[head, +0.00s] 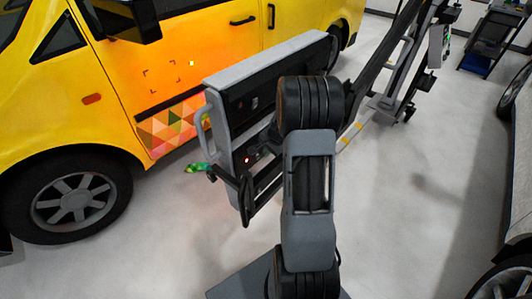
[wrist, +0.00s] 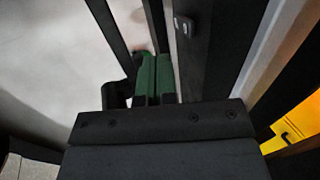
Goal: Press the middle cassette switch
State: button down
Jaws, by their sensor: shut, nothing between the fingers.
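The cassette unit is a long grey-framed box with a black face (head: 235,112) beside the yellow van in the head view. A small pale switch-like part (head: 254,103) shows on that face, and a red light (head: 248,159) glows lower down. I cannot tell which part is the middle switch; my arm covers much of the face. In the wrist view my gripper (wrist: 154,78) has green fingers close together, with nothing seen between them. It is beside a dark panel (wrist: 198,65) with a small pale fitting (wrist: 183,26). Contact cannot be told.
The yellow van (head: 185,55) stands close behind the cassette unit. A light handle (head: 203,130) juts from the unit's left end. A dark sloping frame (head: 385,55) stands to the right. A blue-and-dark cart (head: 485,45) is at the back right. Pale floor (head: 410,185) is open at right.

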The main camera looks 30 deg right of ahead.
notch_tip(320, 180, up, 8)
jog(key=shift+s+d+p, duration=0.3)
jog(key=shift+s+p, duration=0.1)
jog(key=shift+s, duration=0.05)
jog(key=shift+f, duration=0.1)
dwell(0.3)
jog(key=s+a+r+n+p, duration=0.4)
jog(key=s+a+r+n, duration=0.3)
jog(key=s+a+r, duration=0.1)
jog(key=s+a+r+n+h+p, duration=0.1)
jog(key=s+a+r+n+p, duration=0.3)
jog(key=s+a+r+n, duration=0.3)
jog(key=s+a+r, duration=0.1)
jog(key=a+r, duration=0.2)
jog(key=a, duration=0.3)
jog(key=shift+s+n, duration=0.4)
jog(key=shift+r, duration=0.1)
